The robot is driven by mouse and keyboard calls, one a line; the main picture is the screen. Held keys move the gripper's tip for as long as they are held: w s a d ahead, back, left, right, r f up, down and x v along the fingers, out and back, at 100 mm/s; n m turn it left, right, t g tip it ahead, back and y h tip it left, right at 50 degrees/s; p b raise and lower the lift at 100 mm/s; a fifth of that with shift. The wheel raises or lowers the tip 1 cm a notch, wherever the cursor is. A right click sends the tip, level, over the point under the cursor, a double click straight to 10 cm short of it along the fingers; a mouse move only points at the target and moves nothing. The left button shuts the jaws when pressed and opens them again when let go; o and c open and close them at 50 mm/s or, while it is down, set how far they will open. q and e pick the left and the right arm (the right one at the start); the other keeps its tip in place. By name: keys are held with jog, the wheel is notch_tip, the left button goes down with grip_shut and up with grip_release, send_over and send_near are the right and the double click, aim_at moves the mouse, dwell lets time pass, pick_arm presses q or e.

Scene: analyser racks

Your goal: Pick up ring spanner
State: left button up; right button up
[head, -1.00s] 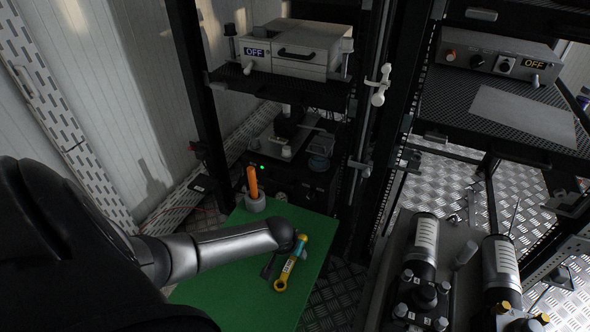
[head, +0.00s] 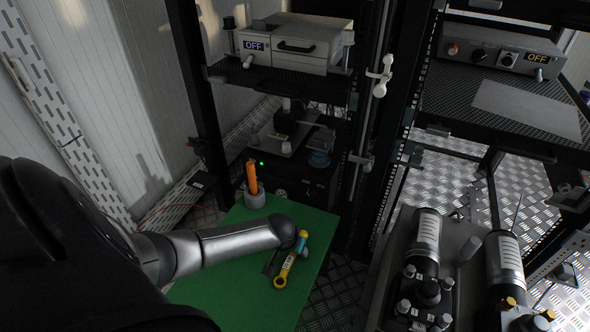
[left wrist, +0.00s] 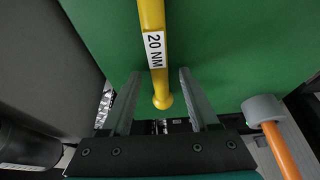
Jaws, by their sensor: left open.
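The ring spanner (head: 284,268) lies on a green table top (head: 225,293). In the left wrist view the yellow shaft (left wrist: 152,22) carries a white "20 NM" label and runs down between my left gripper's fingers (left wrist: 159,74). The jaws are open, one on each side of the shaft, with gaps to both. I cannot tell how far above the spanner the fingertips are. In the head view my left wrist hides part of the spanner's upper end. My right gripper is not in view.
Black rack frames with instruments rise behind and to the right. Two dark cylinders with white labels (head: 427,236) stand at right. The table left of the spanner looks clear.

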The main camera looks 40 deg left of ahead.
pick_arm(q)
jog(key=shift+f, duration=0.2)
grip_shut()
dwell(0.6)
